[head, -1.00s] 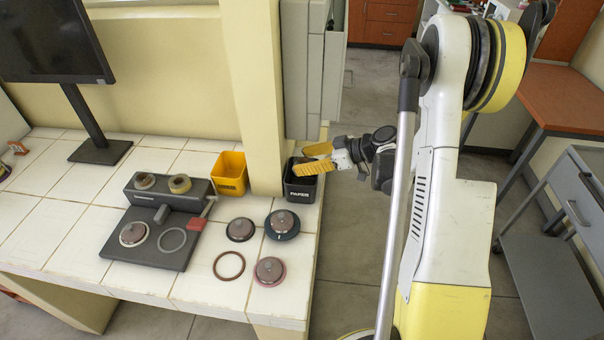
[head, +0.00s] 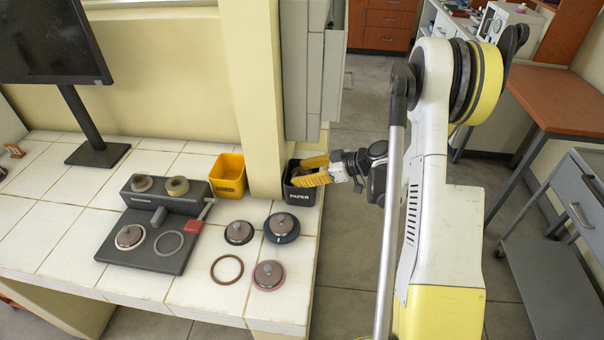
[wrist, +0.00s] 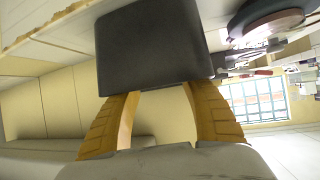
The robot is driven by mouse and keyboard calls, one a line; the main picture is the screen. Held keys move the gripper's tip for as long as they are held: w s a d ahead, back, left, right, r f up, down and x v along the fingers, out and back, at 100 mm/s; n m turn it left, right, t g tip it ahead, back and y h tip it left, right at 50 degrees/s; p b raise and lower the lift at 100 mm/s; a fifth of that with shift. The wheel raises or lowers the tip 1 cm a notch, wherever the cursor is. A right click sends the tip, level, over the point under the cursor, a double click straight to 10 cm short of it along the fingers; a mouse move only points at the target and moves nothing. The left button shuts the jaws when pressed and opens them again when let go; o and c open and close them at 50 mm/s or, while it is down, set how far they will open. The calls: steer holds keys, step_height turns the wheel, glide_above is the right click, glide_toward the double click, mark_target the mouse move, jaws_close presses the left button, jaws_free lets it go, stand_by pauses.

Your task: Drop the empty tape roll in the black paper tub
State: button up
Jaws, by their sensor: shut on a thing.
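The black tub marked PAPER (head: 300,194) stands at the table's right edge, right of the yellow pillar. In the wrist view the tub (wrist: 152,45) is a dark block at the top centre. My gripper (head: 301,173) has its yellow fingers over the tub's mouth, coming in from the right. In the wrist view its fingers are parted and their tips disappear behind the tub's wall, so what is between them is hidden. I cannot make out the empty tape roll in the gripper. Two tape rolls (head: 177,186) sit on the dark grey dispenser.
A yellow bin (head: 228,178) stands left of the pillar (head: 253,100). Several round discs (head: 268,275) and a thin brown ring (head: 227,270) lie on the white tiled table. A grey cabinet (head: 313,70) hangs above the tub. A monitor (head: 52,42) stands at the left.

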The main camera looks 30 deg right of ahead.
steer(key=shift+s+f+b, duration=0.1)
steer(key=shift+f+b, duration=0.25)
steer(key=shift+f, duration=0.05)
steer(key=o, duration=0.8)
steer(key=shift+c, duration=0.2)
